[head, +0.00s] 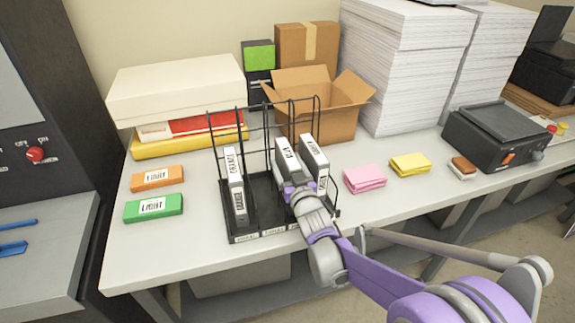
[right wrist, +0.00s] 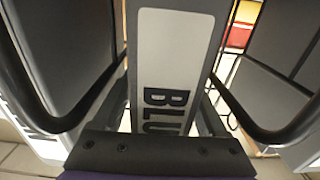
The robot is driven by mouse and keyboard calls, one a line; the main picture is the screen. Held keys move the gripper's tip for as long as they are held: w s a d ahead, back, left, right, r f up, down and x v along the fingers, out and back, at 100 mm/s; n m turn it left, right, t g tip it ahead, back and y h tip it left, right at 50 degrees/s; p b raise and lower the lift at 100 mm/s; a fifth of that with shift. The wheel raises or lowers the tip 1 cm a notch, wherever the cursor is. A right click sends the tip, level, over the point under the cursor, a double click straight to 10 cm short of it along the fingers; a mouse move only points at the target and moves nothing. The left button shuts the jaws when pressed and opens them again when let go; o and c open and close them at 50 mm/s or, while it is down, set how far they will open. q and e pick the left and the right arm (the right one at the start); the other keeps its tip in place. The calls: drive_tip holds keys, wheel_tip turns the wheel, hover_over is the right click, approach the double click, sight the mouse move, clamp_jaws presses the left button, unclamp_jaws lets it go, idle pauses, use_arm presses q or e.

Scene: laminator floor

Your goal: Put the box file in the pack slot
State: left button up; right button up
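The wire rack (head: 263,222) stands on the table with several upright box files near it. My right gripper (head: 297,190) is at the lower front of a grey box file (head: 289,160) with a white label. In the right wrist view this box file (right wrist: 176,55) reads "BLU" and lies between my fingers (right wrist: 165,120), which look closed on its sides. Its lower end is hidden by my gripper. A second file (head: 314,162) is close on its right. A third file (head: 235,190) stands in the rack's left part. My left gripper is not in view.
Orange (head: 157,178) and green (head: 153,207) labelled packs lie left of the rack. Pink (head: 364,178) and yellow (head: 410,164) pads lie to the right. An open carton (head: 318,110), another box (head: 307,45) and paper stacks (head: 403,70) stand behind. A dark machine (head: 497,135) is far right.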

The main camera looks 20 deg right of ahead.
drive_tip(key=shift+r, duration=0.1)
drive_tip(key=shift+r, duration=0.15)
drive_tip(key=s+f+g, duration=0.4)
drive_tip(key=s, duration=0.8)
drive_tip(key=s+f+g, duration=0.4)
drive_tip(key=s, duration=0.8)
drive_tip(key=s+f+g, duration=0.4)
drive_tip(key=s, duration=0.7)
drive_tip(key=shift+s+d+f+g+h+p, duration=0.2)
drive_tip(key=shift+s+f+g+h+p, duration=0.1)
drive_tip(key=shift+s+g+p, duration=0.15)
drive_tip(key=shift+r, duration=0.1)
